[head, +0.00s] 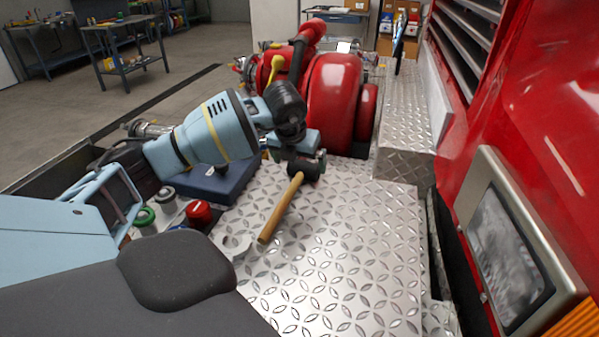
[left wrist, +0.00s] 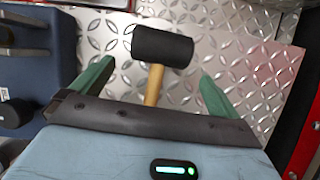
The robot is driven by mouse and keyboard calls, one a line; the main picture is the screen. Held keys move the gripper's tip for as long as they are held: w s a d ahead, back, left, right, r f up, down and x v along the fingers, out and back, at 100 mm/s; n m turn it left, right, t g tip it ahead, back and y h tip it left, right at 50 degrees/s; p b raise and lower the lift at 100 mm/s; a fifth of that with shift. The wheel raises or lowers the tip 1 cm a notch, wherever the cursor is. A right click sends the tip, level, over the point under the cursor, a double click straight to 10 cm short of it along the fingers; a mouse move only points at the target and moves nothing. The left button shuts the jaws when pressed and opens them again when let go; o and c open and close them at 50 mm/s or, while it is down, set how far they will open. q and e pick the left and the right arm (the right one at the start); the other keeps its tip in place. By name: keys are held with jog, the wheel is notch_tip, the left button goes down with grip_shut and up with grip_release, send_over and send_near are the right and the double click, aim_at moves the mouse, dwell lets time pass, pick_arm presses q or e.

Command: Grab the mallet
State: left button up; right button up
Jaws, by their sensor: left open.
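The mallet has a black head and a wooden handle (head: 280,209); it lies on the silver diamond-plate deck (head: 335,245). In the left wrist view its black head (left wrist: 162,47) lies beyond the fingertips, and the handle runs back between the fingers. My left gripper (head: 300,157) is above the head end of the mallet. Its two green fingers are apart, one on each side of the handle in the left wrist view (left wrist: 157,75), with nothing gripped. Part of the handle is hidden there by the gripper body. My right gripper is not in view.
A red pump (head: 333,95) stands behind the mallet. A dark blue case (head: 205,184) is to the left, with a red cap (head: 199,212) and a green-ringed cap (head: 144,216) nearby. The red truck body with a framed panel (head: 510,250) borders the right. The deck right of the mallet is clear.

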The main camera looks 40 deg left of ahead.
aim_at(301, 170)
pick_arm(q)
jog(key=x, duration=0.4)
jog(key=shift+a, duration=0.1)
jog(key=c, duration=1.5)
